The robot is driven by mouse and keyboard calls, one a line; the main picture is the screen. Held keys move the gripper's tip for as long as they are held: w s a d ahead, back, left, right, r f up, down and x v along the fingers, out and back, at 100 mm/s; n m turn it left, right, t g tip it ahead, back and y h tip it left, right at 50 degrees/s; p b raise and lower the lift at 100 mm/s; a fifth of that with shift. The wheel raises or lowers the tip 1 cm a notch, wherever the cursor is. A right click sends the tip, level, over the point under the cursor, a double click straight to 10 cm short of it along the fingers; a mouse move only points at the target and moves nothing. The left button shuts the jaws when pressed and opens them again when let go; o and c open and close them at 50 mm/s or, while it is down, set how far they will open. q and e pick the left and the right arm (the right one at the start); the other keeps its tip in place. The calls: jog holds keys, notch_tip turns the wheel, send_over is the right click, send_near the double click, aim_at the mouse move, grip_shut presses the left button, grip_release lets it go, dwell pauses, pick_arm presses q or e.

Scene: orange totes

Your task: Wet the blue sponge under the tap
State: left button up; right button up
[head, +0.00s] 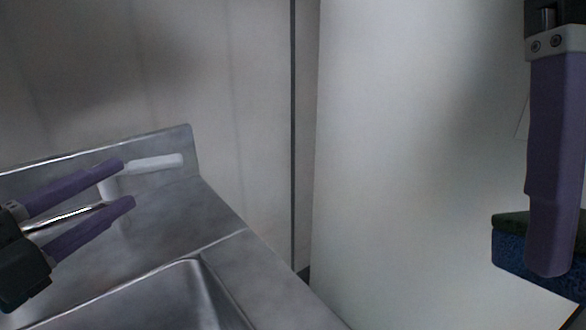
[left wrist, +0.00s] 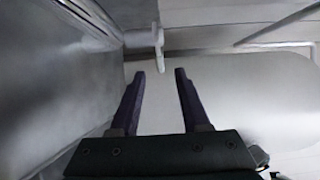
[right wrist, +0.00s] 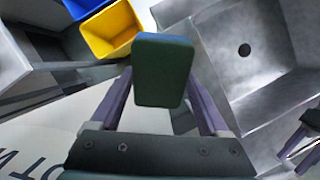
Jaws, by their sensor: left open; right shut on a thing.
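The blue sponge (head: 507,250), with a dark green layer, is at the right edge of the head view, partly hidden by a purple finger. In the right wrist view my right gripper (right wrist: 160,80) is shut on the sponge (right wrist: 163,72), its green face toward the camera. My left gripper (head: 128,184) is open, fingertips close to the lever. In the left wrist view, white tap parts (left wrist: 158,50) lie just beyond the open fingertips; contact is unclear.
The steel sink basin (head: 185,290) is at lower left in the head view; its drain (right wrist: 245,50) shows in the right wrist view. A yellow bin (right wrist: 108,32) and a blue bin (right wrist: 82,7) stand at upper left there. A pale panel (head: 410,150) stands right of the sink.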

pick_arm(q)
jog(key=shift+v, duration=2.2)
pick_arm(e)
jog(key=shift+r, duration=0.2)
